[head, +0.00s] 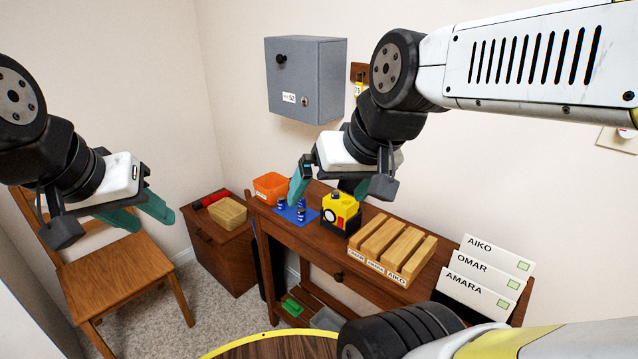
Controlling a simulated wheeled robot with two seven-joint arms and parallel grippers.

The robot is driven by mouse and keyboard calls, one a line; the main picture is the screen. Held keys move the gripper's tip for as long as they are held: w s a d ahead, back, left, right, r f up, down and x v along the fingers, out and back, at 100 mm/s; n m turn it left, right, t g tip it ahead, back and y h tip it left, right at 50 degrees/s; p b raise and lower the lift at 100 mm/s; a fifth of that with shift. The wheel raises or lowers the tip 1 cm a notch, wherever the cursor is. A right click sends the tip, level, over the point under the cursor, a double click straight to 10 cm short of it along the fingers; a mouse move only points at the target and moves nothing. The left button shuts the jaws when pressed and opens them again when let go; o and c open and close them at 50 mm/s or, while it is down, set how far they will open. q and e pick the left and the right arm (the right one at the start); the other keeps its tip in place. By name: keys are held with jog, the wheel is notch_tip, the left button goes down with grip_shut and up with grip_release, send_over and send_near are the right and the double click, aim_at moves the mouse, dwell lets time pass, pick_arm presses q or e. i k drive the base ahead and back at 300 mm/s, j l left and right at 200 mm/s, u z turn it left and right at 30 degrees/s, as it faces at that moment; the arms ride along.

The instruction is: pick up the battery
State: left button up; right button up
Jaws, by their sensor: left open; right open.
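Small dark blue cylinders with pale bands, which look like batteries (301,213), stand on a blue mat (287,212) on the wooden hutch table. One is partly hidden behind a finger of my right gripper (325,196). That gripper is open and empty, with its teal fingers spread above the table over the mat and a yellow device. One finger overlaps the batteries in the picture; I cannot tell whether it touches them. My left gripper (140,216) is open and empty at the left, in front of the chair and away from the table.
Around the mat are an orange bin (271,186), the yellow device (340,208), labelled wooden blocks (392,248) and name cards (487,270). A grey wall box (305,80) hangs above. A low cabinet (222,250) and wooden chair (115,270) stand left.

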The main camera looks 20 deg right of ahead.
aim_at(301, 213)
jog(key=i+j+z, duration=0.35)
jog(key=j, duration=0.2)
jog(key=i+j+z, duration=0.2)
jog(key=j, duration=0.15)
jog(key=i+j+z, duration=0.15)
jog(key=j, duration=0.15)
